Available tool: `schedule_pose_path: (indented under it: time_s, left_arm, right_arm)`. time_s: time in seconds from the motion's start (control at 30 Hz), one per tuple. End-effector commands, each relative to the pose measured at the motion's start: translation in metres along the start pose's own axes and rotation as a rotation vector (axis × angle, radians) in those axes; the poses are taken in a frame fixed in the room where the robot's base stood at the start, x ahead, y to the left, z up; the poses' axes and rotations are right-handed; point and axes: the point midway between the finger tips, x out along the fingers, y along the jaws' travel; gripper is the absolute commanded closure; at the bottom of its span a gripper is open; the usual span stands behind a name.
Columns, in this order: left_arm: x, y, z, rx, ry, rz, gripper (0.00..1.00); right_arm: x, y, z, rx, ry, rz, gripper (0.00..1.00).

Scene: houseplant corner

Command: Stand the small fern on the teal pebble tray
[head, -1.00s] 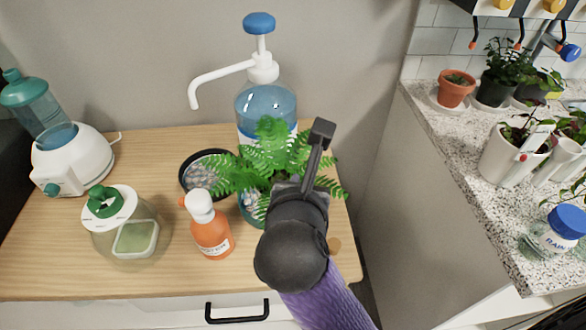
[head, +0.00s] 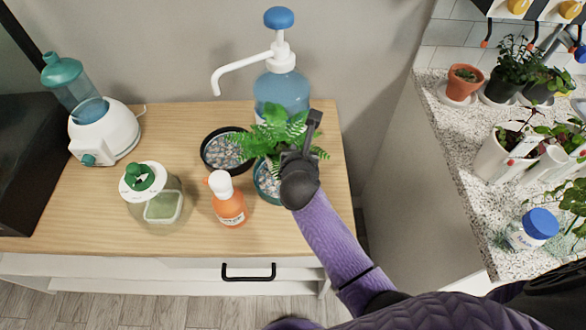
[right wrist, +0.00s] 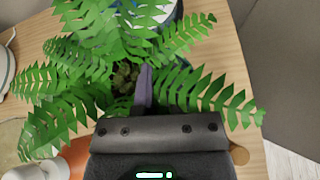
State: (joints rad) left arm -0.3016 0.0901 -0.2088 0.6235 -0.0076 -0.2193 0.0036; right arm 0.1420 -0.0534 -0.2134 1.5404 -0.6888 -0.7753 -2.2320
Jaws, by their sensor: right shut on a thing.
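The small fern (head: 272,137) is held in my right gripper (head: 303,150). Its green fronds spread around the fingers and also fill the right wrist view (right wrist: 85,70). Its pot is hidden by fronds and gripper. The teal pebble tray (head: 262,187) is a round teal-rimmed dish of grey pebbles near the right side of the wooden top. The fern and gripper overlap its back and right parts in the head view. I cannot tell whether the fern touches the pebbles. My left gripper is out of view.
A black pebble tray (head: 213,163) sits just left of the teal one. An orange spray bottle (head: 229,207) stands close at front left. A blue pump bottle (head: 281,92) stands behind. A green-lidded jar (head: 150,196) and white humidifier (head: 104,134) are farther left.

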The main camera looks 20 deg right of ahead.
Motion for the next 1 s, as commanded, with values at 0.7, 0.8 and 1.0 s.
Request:
schedule_pose_path:
  time_s: [0.7,0.8,1.0]
  left_arm:
    - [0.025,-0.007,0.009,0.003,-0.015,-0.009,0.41]
    - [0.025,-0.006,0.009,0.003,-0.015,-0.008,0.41]
    - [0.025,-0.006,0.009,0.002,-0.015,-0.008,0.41]
  right_arm:
    - [0.021,-0.005,-0.036,-0.001,-0.001,0.0,0.55]
    - [0.021,-0.005,-0.036,-0.001,-0.001,0.0,0.51]
    - [0.02,-0.004,-0.035,0.0,-0.002,0.0,0.51]
